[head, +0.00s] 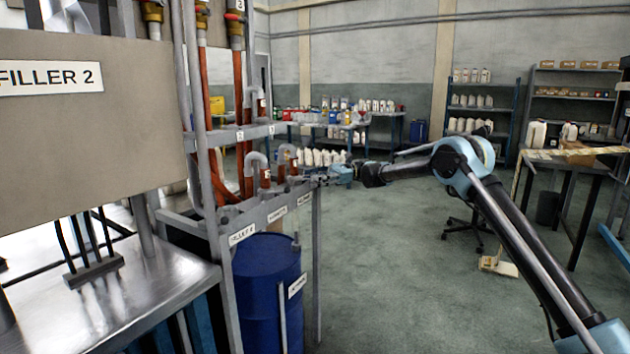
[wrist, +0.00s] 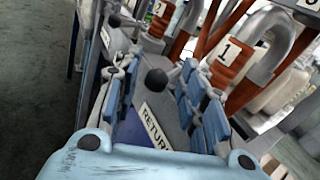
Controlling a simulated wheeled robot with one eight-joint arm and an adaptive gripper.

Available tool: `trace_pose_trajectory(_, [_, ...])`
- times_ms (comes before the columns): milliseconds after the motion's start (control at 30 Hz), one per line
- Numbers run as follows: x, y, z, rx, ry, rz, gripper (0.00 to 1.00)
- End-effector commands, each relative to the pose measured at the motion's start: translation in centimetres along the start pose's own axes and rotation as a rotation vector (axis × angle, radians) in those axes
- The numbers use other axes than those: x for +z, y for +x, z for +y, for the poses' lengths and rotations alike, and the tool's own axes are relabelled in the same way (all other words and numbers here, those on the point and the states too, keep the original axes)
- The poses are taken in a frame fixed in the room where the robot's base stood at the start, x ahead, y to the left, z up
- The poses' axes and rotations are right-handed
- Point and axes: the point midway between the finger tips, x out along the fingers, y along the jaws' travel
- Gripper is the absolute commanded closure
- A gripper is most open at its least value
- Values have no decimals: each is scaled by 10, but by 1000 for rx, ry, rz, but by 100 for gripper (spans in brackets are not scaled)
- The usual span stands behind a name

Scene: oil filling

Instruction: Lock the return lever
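The return lever's black ball knob (wrist: 156,81) shows in the wrist view, beside a white label reading RETURN (wrist: 154,127) on the grey rack. My gripper (wrist: 158,73) is open, with blue-padded fingers on the left and right of the knob. Gaps show between the knob and both fingers in this view; the depth between them is unclear. The lever's shaft below the knob is mostly hidden. In the head view my gripper (head: 322,178) is at the far end of the rack (head: 262,208), and the knob is too small to make out there.
A second black knob (wrist: 114,20) stands farther along the rack. Curved grey pipes (wrist: 272,45) and orange pipes tagged 1 (wrist: 228,55) rise close on the right. A blue barrel (head: 266,290) stands under the rack. Open floor (head: 390,260) lies right of it.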

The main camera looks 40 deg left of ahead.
Motion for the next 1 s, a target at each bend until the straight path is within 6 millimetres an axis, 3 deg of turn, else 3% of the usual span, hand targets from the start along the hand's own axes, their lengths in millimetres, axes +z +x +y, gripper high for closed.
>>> trace_pose_trajectory(267, [0, -12, -1, -4, 0, 0, 62])
trace_pose_trajectory(700, [-1, -89, -1, -1, 0, 0, 62])
trace_pose_trajectory(1000, [-1, -117, 0, 1, 0, -1, 62])
